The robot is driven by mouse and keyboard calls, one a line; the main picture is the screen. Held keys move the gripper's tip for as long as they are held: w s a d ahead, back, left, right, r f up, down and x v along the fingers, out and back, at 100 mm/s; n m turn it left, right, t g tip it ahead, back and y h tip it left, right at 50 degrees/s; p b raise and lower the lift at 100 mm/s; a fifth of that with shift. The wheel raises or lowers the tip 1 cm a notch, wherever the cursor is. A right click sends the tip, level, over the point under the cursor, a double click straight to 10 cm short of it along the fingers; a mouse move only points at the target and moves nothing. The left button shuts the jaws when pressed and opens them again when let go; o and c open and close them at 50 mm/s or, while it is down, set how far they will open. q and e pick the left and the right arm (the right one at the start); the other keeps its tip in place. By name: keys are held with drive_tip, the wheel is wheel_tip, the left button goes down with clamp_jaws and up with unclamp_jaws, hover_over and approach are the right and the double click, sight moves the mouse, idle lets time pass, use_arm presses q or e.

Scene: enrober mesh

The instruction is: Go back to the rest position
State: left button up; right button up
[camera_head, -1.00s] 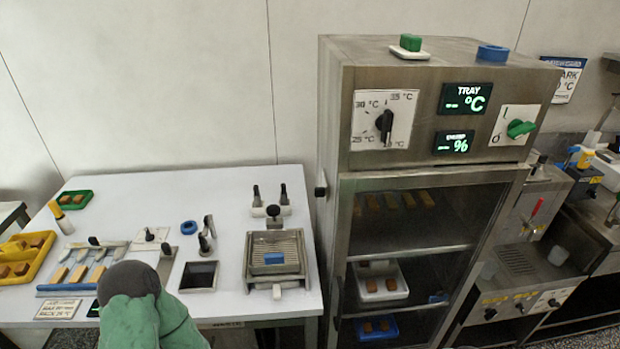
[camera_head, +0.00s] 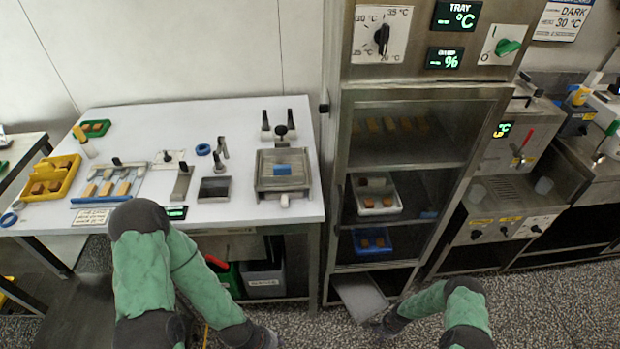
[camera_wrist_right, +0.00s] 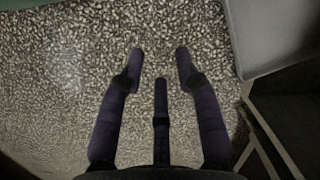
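My right arm's gripper (camera_head: 384,332) is small and dark at the bottom of the head view, low over the speckled floor in front of the cabinet. My left arm, green with dark joints, hangs bent in front of the table. Its gripper end (camera_head: 268,338) is at the bottom edge, too small and cut off to tell its state.
The white table (camera_head: 135,225) carries a yellow tray (camera_head: 70,182), tools and a mesh frame (camera_head: 258,184). A steel cabinet (camera_head: 332,200) holds a white tray (camera_head: 378,211) and a blue tray (camera_head: 358,250). A grey panel (camera_head: 360,296) sticks out below it. Machines stand at the right.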

drive_tip(key=s+a+r+n+y, duration=0.2)
drive_tip(key=a+r+n, duration=0.2)
drive_tip(key=a+r, duration=0.9)
drive_tip(key=s+a+r+n, duration=0.2)
drive_tip(key=s+r, duration=0.3)
drive_tip(key=r, duration=0.2)
drive_tip(key=s+a+r+n, duration=0.3)
drive_tip(key=s+r, duration=0.2)
drive_tip(key=r, duration=0.3)
drive_tip(key=shift+s+r+t, duration=0.2)
drive_tip(key=shift+t, duration=0.1)
